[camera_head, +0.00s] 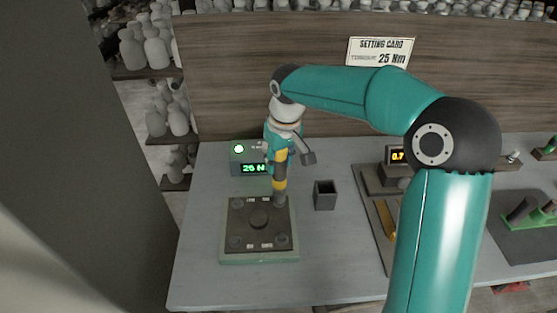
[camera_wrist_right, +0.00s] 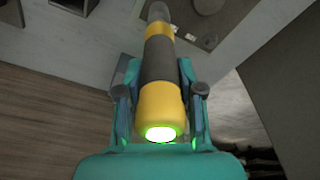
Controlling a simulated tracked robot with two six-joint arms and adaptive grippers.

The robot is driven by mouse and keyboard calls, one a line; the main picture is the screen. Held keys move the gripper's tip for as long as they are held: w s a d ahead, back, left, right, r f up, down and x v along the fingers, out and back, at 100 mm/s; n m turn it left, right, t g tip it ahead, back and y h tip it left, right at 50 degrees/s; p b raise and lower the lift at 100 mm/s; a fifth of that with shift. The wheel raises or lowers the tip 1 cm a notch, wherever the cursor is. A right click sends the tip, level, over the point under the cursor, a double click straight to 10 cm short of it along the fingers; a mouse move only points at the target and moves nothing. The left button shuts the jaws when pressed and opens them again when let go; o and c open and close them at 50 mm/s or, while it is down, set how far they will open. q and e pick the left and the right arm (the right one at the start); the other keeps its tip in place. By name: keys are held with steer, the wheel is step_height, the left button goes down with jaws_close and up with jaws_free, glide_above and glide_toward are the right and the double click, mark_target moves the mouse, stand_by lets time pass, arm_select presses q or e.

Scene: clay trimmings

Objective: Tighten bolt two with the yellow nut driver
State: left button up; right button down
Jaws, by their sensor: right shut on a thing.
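The yellow nut driver (camera_head: 280,184), banded yellow and dark grey, stands nearly upright in my right gripper (camera_head: 283,152). Its lower tip is at the upper right corner of the dark bolt plate (camera_head: 259,234) and hides the bolt there; I cannot tell how far it sits on it. Other bolts show at the upper left (camera_head: 237,203), lower left (camera_head: 236,242) and lower right (camera_head: 280,241) corners. The labels are too small to read. In the right wrist view my fingers (camera_wrist_right: 160,92) close on both sides of the driver, whose near end glows green. My left gripper is out of view.
A controller box (camera_head: 243,158) shows a green lamp and "25 N". The setting card (camera_head: 381,52) reads 25 Nm. An open dark box (camera_head: 325,195) stands right of the plate. Farther right are a display reading 0.7 (camera_head: 397,156) and a yellow tool (camera_head: 386,219).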

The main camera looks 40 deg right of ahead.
steer(key=shift+f+b, duration=0.35)
steer(key=shift+f, duration=0.15)
steer(key=shift+s+f, duration=0.2)
steer(key=shift+f, duration=0.3)
stand_by(2.9)
stand_by(0.8)
